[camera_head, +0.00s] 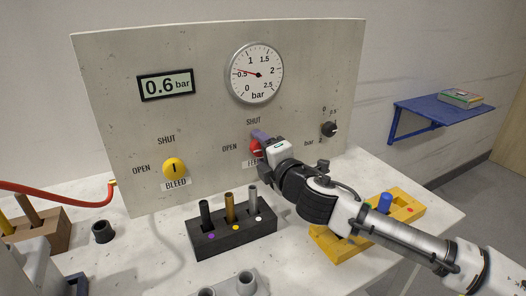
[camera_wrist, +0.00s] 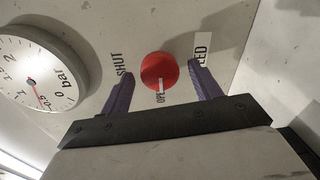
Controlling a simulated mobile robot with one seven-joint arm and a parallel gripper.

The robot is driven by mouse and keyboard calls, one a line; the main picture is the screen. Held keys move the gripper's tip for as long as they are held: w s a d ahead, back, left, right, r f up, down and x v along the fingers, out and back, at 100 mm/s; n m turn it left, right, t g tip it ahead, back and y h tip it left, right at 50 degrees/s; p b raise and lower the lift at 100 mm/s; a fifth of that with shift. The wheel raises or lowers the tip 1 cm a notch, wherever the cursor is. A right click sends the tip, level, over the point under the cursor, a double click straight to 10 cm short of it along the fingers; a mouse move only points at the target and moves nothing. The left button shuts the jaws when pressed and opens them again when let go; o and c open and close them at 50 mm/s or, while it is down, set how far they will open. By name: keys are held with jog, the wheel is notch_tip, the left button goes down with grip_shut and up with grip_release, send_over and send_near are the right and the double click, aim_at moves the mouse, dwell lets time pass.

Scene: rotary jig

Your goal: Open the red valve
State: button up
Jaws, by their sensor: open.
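The red valve (camera_wrist: 158,70) is a round red knob on the upright panel. In the wrist view its white mark points down at the OPEN label, with SHUT to its left and the partly hidden FEED label to its right. My gripper (camera_wrist: 161,72) is open, with one purple finger on each side of the knob and visible gaps between. In the head view the red valve (camera_head: 256,149) is partly covered by my gripper (camera_head: 261,138). I cannot tell how deep the fingertips reach along the knob.
The panel (camera_head: 120,100) carries a 0.6 bar display (camera_head: 167,85), a round gauge (camera_head: 255,73) near 0.5, a yellow BLEED knob (camera_head: 174,168) and a small black knob (camera_head: 329,129). A black block (camera_head: 235,238) with pegs and a yellow tray (camera_head: 335,248) stand below.

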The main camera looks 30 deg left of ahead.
jog(key=f+b+v, duration=0.1)
jog(key=b+v, duration=0.2)
jog(key=v, duration=1)
jog(key=shift+s+d+r, duration=0.2)
jog(key=shift+d+r, duration=0.2)
jog(key=shift+r, duration=0.1)
